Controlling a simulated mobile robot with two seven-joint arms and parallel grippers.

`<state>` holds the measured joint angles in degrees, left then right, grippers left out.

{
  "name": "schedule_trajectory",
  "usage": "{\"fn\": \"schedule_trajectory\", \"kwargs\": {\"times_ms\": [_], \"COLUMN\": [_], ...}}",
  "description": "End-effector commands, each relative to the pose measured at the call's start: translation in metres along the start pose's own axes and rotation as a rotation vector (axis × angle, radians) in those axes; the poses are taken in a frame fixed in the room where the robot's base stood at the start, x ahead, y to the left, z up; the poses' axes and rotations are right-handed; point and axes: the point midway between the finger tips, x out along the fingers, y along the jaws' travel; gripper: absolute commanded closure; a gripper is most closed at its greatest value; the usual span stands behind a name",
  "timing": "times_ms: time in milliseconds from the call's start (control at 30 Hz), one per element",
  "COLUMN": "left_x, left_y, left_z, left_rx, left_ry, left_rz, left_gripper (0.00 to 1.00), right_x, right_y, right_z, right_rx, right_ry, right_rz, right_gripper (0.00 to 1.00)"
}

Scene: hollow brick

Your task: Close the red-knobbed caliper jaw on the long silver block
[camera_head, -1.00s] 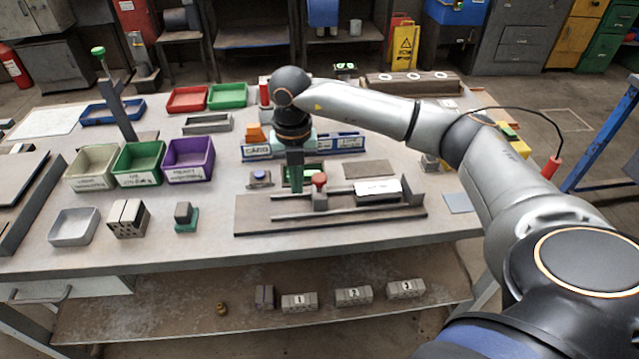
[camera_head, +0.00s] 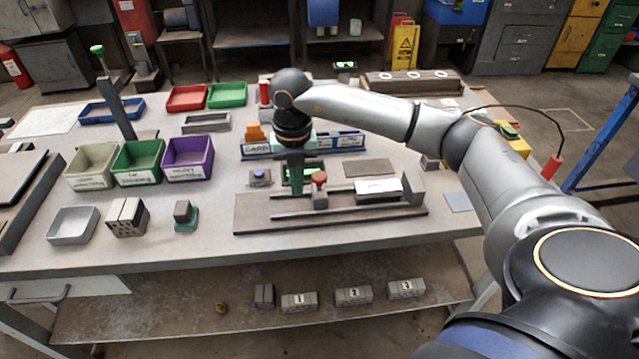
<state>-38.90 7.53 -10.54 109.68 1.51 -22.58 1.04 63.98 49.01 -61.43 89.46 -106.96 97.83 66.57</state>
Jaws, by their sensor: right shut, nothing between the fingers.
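The caliper jaw with the red knob (camera_head: 319,178) stands on the rails of a dark base plate (camera_head: 255,218). The long silver block (camera_head: 378,190) lies on the same rails to its right, against a fixed upright jaw (camera_head: 413,188) at the right end. A gap shows between the red-knobbed jaw and the block. My right gripper (camera_head: 296,194) points down just left of the red-knobbed jaw. Its fingers are shut and empty; I cannot tell whether they touch the jaw. My left gripper is out of view.
Behind the caliper stand a blue card holder (camera_head: 258,153) and a small block with a blue button (camera_head: 260,177). Coloured bins, such as the purple one (camera_head: 188,158), stand at the left. The bench in front of the caliper is a narrow clear strip.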

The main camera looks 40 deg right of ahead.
Motion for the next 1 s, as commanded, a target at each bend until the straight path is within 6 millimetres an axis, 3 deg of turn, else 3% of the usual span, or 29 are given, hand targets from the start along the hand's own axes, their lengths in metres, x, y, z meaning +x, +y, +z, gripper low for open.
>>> {"fn": "schedule_trajectory", "kwargs": {"times_ms": [467, 1000], "left_x": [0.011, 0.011], "left_y": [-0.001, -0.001], "left_z": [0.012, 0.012], "left_rx": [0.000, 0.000], "left_ry": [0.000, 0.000], "left_rz": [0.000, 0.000], "left_gripper": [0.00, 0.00], "right_x": [0.026, 0.026], "right_y": [0.000, 0.000], "right_z": [0.000, 0.000], "right_rx": [0.000, 0.000], "right_ry": [0.000, 0.000], "right_rz": [0.000, 0.000], "right_gripper": [1.00, 1.00]}}
